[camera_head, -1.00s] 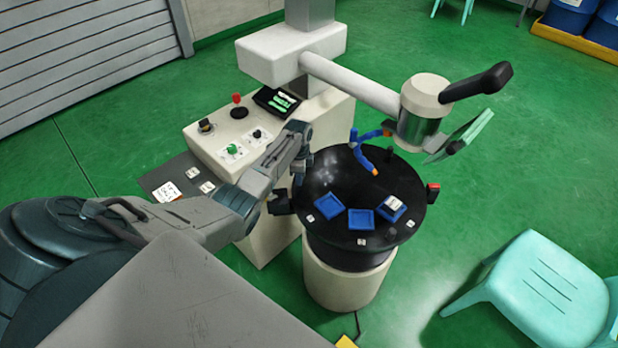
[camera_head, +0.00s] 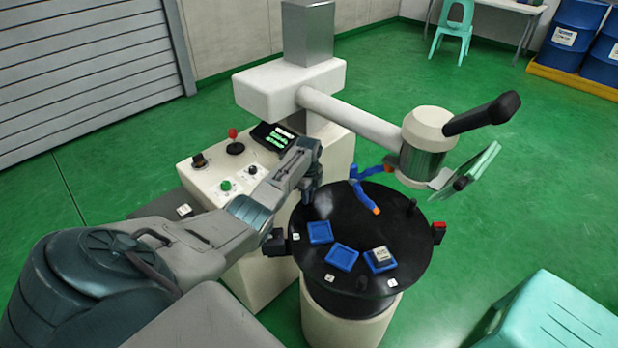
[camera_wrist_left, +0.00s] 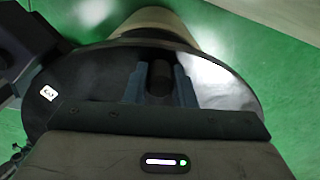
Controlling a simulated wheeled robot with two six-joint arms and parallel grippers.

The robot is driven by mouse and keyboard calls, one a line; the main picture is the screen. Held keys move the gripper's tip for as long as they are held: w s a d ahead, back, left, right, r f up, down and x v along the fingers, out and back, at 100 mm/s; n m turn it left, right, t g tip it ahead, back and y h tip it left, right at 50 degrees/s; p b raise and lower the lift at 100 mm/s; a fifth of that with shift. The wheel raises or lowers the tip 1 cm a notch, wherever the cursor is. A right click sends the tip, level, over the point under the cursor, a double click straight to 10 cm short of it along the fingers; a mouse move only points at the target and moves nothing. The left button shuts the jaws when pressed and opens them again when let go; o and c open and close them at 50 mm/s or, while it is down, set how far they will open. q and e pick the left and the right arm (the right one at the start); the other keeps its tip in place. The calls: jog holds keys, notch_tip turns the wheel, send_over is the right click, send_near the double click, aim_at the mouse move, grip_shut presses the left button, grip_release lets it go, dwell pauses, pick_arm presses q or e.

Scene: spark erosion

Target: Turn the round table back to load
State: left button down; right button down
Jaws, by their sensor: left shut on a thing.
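The round table (camera_head: 395,225) is a black disc on a cream pedestal, with several small white labels near its rim. Three blue square trays sit on its near half: a left one (camera_head: 319,232), a middle one (camera_head: 342,257) and a right one (camera_head: 381,261), which carries a pale labelled block. My left gripper (camera_head: 309,192) is at the disc's far-left rim. In the left wrist view its fingers (camera_wrist_left: 160,80) close around a dark upright peg (camera_wrist_left: 160,77) on the disc. The peg is hidden by the gripper in the head view. My right gripper is out of view.
A control panel (camera_head: 205,182) with knobs and a red-topped lever stands left of the disc. A turquoise stool (camera_head: 555,310) stands at lower right.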

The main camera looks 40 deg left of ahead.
pick_arm(q)
jog(key=shift+w+f+m+b, duration=0.1)
jog(key=shift+w+m+b, duration=0.3)
jog(key=shift+w+b, duration=0.2)
jog(key=shift+w, duration=0.15)
jog(key=shift+w+r, duration=0.1)
jog(key=shift+r, duration=0.15)
jog(key=c, duration=1.5)
grip_release()
jog(key=o, duration=0.3)
jog(key=shift+w+f, duration=0.1)
jog(key=shift+f, duration=0.05)
jog(key=shift+r, duration=0.25)
notch_tip(320, 180, up, 10)
jog(key=b, duration=0.1)
jog(key=shift+r, duration=0.15)
